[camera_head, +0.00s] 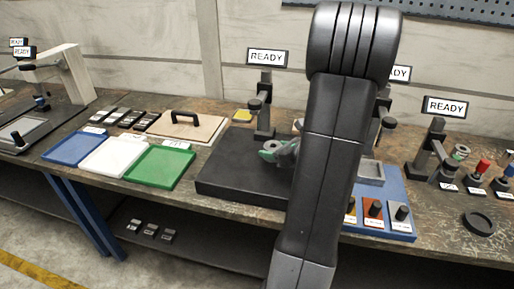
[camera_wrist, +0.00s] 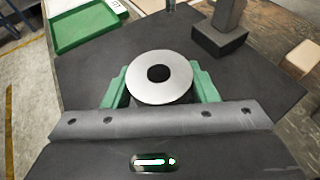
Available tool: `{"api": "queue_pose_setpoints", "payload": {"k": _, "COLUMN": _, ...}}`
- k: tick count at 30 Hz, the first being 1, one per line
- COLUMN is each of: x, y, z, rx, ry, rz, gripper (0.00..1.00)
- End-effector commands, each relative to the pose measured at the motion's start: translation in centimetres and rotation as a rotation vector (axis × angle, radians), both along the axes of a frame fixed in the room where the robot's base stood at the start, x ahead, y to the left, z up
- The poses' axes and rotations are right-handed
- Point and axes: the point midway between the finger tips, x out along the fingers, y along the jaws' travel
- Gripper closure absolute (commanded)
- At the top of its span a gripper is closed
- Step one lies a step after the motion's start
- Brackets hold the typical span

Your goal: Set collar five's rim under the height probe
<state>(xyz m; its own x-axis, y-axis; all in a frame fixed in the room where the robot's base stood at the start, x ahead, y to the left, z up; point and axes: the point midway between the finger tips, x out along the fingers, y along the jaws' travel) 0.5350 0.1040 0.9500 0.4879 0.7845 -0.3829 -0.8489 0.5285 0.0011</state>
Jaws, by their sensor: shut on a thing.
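A round collar (camera_wrist: 145,78) with a pale silver top rim and a dark centre hole sits between the green fingers of my gripper (camera_wrist: 158,90) in the wrist view. The fingers are shut on its two sides. In the head view my gripper (camera_head: 278,151) is low over the right part of a black plate (camera_head: 235,183), and my arm hides most of the collar. A dark post stand (camera_head: 265,112) with a READY sign (camera_head: 267,57) stands at the plate's back; I cannot tell for certain that it is the height probe. A stand base (camera_wrist: 220,40) shows beyond the collar in the wrist view. No collar number is readable.
Blue (camera_head: 75,148), white (camera_head: 113,156) and green (camera_head: 158,168) trays lie left of the plate. A wooden board with a handle (camera_head: 186,126) lies behind them. A blue board (camera_head: 396,200) with knobs and another stand (camera_head: 437,142) are to the right. My arm hides the middle.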

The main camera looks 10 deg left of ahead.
Motion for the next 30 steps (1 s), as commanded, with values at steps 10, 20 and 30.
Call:
{"api": "queue_pose_setpoints", "payload": {"k": 10, "x": 3.6, "y": 5.7, "z": 0.2, "rx": 0.001, "ry": -0.003, "rz": 0.001, "gripper": 1.00}}
{"api": "queue_pose_setpoints", "payload": {"k": 20, "x": 3.9, "y": 6.1, "z": -2.2, "rx": 0.001, "ry": 0.002, "rz": -0.002, "gripper": 1.00}}
{"api": "queue_pose_setpoints", "payload": {"k": 30, "x": 3.9, "y": 6.1, "z": -3.4, "rx": 0.002, "ry": -0.003, "rz": -0.001, "gripper": 1.00}}
